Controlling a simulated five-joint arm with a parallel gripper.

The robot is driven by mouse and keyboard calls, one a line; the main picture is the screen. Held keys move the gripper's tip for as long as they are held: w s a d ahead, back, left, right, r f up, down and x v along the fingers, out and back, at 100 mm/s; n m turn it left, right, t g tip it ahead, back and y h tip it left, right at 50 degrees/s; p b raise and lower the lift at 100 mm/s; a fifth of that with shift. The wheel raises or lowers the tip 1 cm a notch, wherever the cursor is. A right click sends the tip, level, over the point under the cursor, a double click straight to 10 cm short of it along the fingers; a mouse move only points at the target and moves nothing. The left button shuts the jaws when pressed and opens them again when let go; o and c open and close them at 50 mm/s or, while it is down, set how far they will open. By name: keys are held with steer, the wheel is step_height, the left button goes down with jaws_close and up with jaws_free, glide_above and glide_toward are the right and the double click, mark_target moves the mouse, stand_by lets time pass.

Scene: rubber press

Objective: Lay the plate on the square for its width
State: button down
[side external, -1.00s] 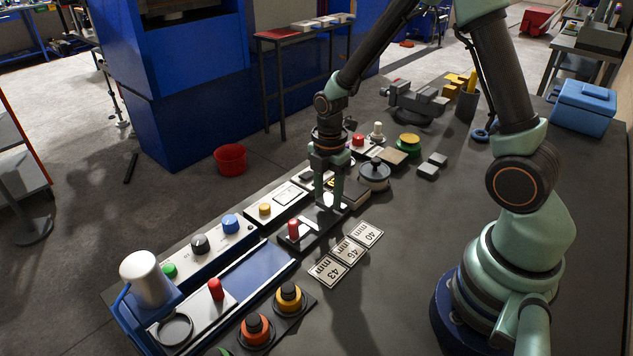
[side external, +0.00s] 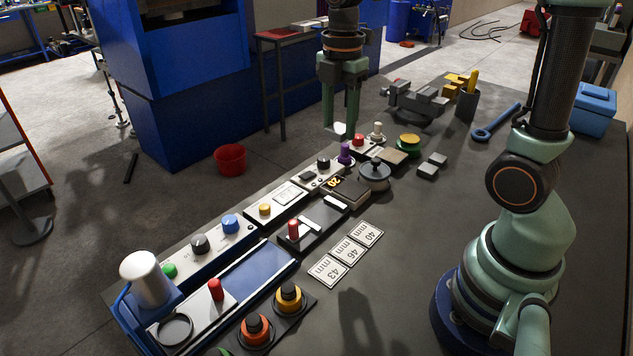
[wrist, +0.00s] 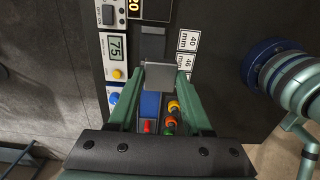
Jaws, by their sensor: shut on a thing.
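My gripper (side external: 341,128) is raised above the row of devices at the back of the bench. It is shut on a small grey plate (side external: 339,129), whose lower part shows between the fingertips. In the wrist view the plate (wrist: 173,78) lies between the two green fingers, clear of the bench. Three white squares lie in a row on the dark bench: 40 mm (side external: 367,234), 46 mm (side external: 348,251) and 43 mm (side external: 327,270). They look bare. In the wrist view the 40 mm square (wrist: 187,40) and part of the 46 mm square (wrist: 184,61) show; the 43 mm square is hidden.
Beside the squares is a dark measuring device with a red knob (side external: 293,229), and a display reading 20 (side external: 335,182) stands behind it. Control panels with knobs (side external: 200,244) line the left edge. Orange and yellow buttons (side external: 289,298) are in front. The bench right of the squares is clear.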

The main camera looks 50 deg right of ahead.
glide_above(366, 233)
steer(key=f, duration=0.1)
step_height(366, 233, down, 20)
steer(key=shift+a, duration=0.1)
stand_by(0.7)
steer(key=shift+f, duration=0.1)
steer(key=shift+c, duration=1.7)
jaws_free()
